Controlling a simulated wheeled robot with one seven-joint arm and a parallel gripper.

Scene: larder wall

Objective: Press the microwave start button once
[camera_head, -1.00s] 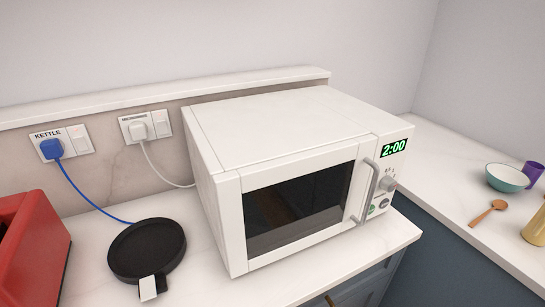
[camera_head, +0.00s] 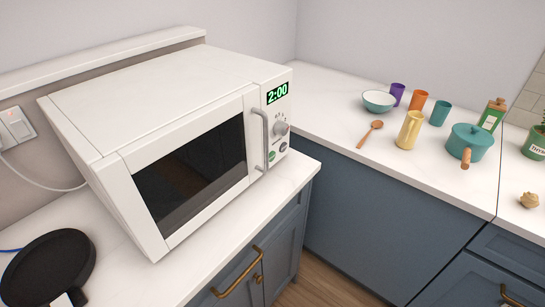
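The white microwave (camera_head: 160,120) stands on the left counter with its door shut. Its green display (camera_head: 277,93) reads 2:00. Below the display is a round knob (camera_head: 281,128). Under the knob are two small buttons, a green one (camera_head: 272,156) and a dark one (camera_head: 283,147); their labels are too small to read. A vertical grey handle (camera_head: 262,138) stands just left of these controls. My gripper is not in view.
The right counter holds a bowl (camera_head: 379,101), a wooden spoon (camera_head: 370,134), a yellow vessel (camera_head: 409,130), several cups and a teal pot (camera_head: 469,142). The counter strip before the microwave is clear.

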